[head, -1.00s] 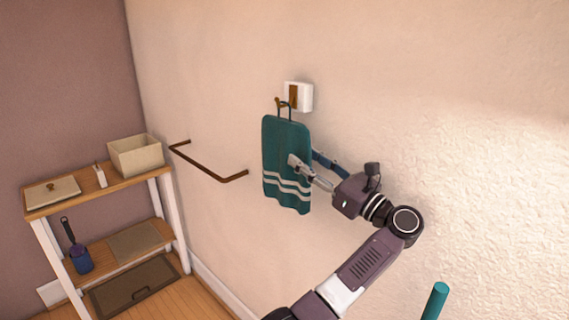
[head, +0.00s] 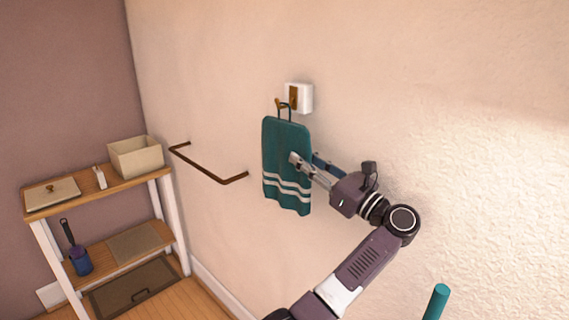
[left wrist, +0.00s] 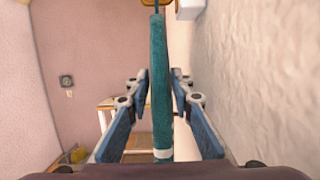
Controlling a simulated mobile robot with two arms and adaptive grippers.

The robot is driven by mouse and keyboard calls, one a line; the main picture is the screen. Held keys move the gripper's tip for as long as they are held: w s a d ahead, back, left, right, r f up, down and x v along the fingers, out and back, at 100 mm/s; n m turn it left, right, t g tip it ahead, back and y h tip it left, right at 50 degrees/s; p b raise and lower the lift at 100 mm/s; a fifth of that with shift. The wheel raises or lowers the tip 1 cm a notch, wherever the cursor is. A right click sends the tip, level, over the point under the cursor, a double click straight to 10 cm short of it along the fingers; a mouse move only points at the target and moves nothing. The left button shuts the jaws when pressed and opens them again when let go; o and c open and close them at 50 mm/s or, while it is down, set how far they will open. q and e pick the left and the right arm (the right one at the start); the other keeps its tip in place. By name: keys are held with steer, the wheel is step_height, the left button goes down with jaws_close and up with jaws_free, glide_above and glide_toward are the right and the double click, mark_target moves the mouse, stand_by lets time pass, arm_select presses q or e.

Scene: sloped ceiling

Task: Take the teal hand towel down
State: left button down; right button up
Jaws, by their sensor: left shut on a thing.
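My left gripper (head: 301,163) is shut on the towel's right edge, about mid-height. In the left wrist view the towel (left wrist: 160,90) is seen edge-on between the two fingers, running up towards the hook plate at the top. The loop still appears to be around the hook. My right gripper is not in view.
A brown towel bar (head: 208,170) sticks out from the wall left of the towel. A wooden shelf unit (head: 110,190) in the corner holds a cream bin (head: 136,157), a lidded box and a blue brush holder. A teal rod (head: 436,302) rises at lower right.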

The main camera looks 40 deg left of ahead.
arm_select(q)
steer(key=shift+r, duration=0.2)
steer(key=shift+r+p, duration=0.4)
steer(key=shift+r, duration=0.85)
steer(key=s, duration=0.8)
steer(key=shift+s+a, duration=0.25)
steer(key=shift+a, duration=0.1)
steer(key=shift+f, duration=0.1)
